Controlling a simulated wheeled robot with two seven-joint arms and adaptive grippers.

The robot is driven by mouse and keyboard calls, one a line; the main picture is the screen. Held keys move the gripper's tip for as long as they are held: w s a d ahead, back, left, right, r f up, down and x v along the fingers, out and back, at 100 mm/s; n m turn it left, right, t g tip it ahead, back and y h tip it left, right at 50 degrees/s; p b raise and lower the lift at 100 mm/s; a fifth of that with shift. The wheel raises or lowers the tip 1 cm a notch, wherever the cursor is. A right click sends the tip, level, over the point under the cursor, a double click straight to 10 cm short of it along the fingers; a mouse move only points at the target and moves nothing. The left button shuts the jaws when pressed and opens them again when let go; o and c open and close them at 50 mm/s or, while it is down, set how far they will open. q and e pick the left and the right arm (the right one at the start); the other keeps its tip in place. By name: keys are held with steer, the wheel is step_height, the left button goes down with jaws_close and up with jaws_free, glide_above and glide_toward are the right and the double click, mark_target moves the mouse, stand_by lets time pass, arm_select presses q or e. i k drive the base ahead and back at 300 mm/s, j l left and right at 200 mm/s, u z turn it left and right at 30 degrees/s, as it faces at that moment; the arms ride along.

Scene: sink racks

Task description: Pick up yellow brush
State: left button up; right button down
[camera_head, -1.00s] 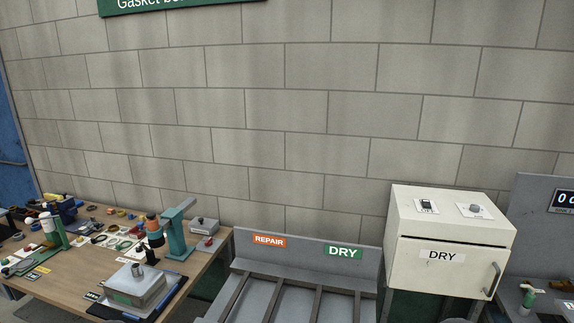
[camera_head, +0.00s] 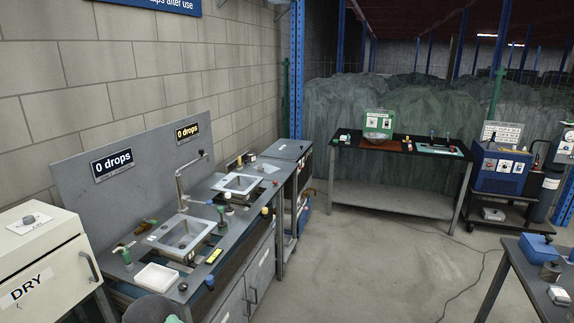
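A small yellow item (camera_head: 214,256) lies on the front edge of the sink counter, in front of the near sink (camera_head: 182,234). It is too small to tell whether it is the yellow brush. Another small yellowish item (camera_head: 265,211) sits farther along the counter's front edge. Neither of my grippers shows in the head view.
The sink counter has a tall faucet (camera_head: 183,190), a far sink (camera_head: 238,183), a white tray (camera_head: 156,277) and a green bottle (camera_head: 126,256). A white DRY cabinet (camera_head: 40,262) stands at left. The floor (camera_head: 370,260) to the right is largely open.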

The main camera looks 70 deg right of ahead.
mark_target(239, 166)
steer(key=z, duration=2)
steer(key=i+l+z, duration=0.3)
steer(key=i+z, duration=0.25)
steer(key=i, duration=0.2)
steer(key=i+z, duration=0.3)
steer(key=i, duration=1.7)
steer(key=i+l+u, duration=0.1)
steer(key=i, duration=0.55)
steer(key=i+l+u, duration=0.1)
steer(key=i, duration=0.55)
steer(key=i+l, duration=0.2)
steer(key=i, duration=0.45)
steer(key=j+u, duration=0.05)
